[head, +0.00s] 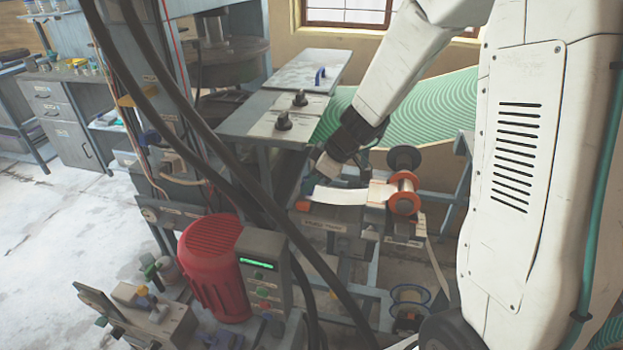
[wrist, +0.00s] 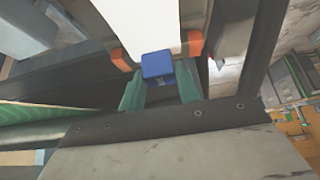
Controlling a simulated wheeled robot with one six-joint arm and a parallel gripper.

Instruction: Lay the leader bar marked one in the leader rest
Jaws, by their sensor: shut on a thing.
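My gripper (wrist: 160,88) has green fingers closed on a blue block (wrist: 157,65), which I take to be the grip of the leader bar; no number is readable on it. A white strip (wrist: 140,20) runs away from the block. Orange pieces (wrist: 195,42) stand on both sides of the strip, apparently the leader rest's; whether the bar touches them I cannot tell. In the head view my gripper (head: 314,182) is low over the stand, at the left end of the white strip (head: 340,196). The bar itself is mostly hidden there.
The strip leads right to a spool (head: 406,184) with orange flanges. A grey bench (head: 262,118) with black knobs stands behind, beside a green patterned sheet (head: 420,112). A red motor (head: 212,262) and control box (head: 264,262) stand front left. Dark cables cross the view.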

